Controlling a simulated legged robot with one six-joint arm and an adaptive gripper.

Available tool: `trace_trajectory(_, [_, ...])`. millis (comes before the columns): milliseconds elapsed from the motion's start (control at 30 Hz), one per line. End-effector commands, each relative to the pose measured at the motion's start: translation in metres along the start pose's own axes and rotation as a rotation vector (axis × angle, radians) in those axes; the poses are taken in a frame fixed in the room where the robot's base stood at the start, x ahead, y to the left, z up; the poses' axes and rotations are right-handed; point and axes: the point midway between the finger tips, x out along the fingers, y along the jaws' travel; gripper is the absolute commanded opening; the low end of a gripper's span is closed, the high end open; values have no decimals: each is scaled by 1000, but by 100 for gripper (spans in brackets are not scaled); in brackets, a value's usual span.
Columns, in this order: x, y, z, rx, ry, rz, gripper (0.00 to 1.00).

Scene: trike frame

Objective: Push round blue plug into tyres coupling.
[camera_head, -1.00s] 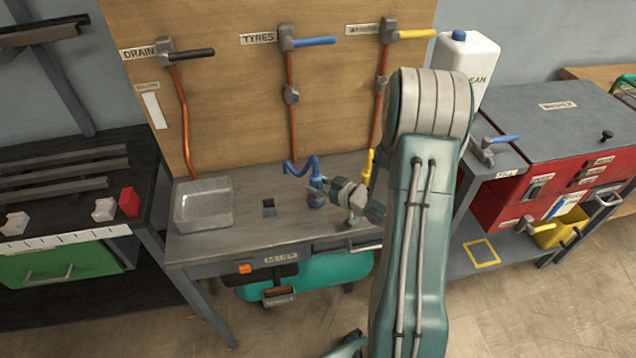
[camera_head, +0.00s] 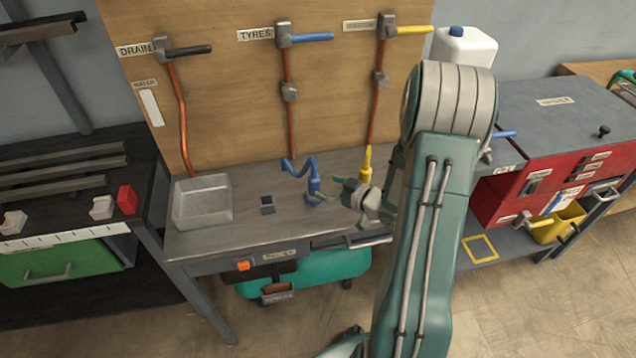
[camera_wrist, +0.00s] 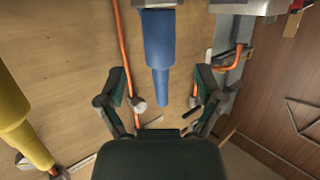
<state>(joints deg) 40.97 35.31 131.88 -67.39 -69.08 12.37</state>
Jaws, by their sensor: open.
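The blue plug (camera_head: 314,184) stands upright on the bench, with a bent blue hose behind it. In the wrist view, the blue plug (camera_wrist: 159,50) is a stepped blue cylinder, its narrow end pointing down the picture. My gripper (camera_head: 340,189) is close to the plug's right side in the head view. In the wrist view my gripper (camera_wrist: 162,78) is open, its fingers spread to either side of the plug's narrow end, with nothing held. The TYRES label (camera_head: 256,34) is on the board beside a blue-handled valve (camera_head: 291,38). I cannot tell how the plug's base sits in its coupling.
A yellow fitting (camera_head: 366,163) stands right of the plug and shows large in the wrist view (camera_wrist: 18,120). A clear tray (camera_head: 203,205) and a small square opening (camera_head: 267,205) lie to the left on the bench (camera_head: 250,232). Copper pipes run down the board.

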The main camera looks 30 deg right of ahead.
Motion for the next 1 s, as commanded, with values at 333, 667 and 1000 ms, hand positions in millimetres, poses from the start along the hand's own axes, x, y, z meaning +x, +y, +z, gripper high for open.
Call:
trace_trajectory(333, [-66,2,1,1,0,5,86])
trace_trajectory(667, [-77,0,1,0,-1,0,86])
trace_trajectory(1000, [-77,0,1,0,-1,0,86])
